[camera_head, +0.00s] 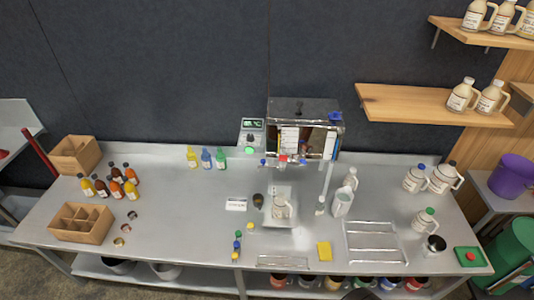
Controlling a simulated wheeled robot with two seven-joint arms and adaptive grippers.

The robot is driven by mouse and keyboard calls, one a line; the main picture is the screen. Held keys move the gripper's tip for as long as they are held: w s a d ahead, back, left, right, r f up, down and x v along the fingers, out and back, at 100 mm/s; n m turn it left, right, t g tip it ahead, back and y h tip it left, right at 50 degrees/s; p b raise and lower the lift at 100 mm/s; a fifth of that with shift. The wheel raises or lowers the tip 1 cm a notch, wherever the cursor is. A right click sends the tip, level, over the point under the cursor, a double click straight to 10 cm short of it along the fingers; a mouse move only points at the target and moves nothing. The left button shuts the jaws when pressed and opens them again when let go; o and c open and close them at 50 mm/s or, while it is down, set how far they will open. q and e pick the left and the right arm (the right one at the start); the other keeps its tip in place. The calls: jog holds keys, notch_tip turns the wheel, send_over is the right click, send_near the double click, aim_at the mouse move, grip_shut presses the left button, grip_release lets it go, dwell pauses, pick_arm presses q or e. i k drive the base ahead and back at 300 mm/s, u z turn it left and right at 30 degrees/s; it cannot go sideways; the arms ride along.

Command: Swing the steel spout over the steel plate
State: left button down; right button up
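A steel evaporator box (304,112) with an open front stands at the back middle of the bench. A thin steel tube (327,182) runs down from its right side towards the bench and may be the steel spout; it is too small to be sure. Small red and blue fittings (283,158) sit at the box's lower front edge. Neither of my grippers shows.
Wooden crates (82,222) and several small bottles stand at left. The bench between crates and plate is mostly clear.

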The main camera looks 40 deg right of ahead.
aim_at(263, 161)
jog(key=z, duration=0.6)
jog(key=i, duration=0.55)
jog(key=z, duration=0.7)
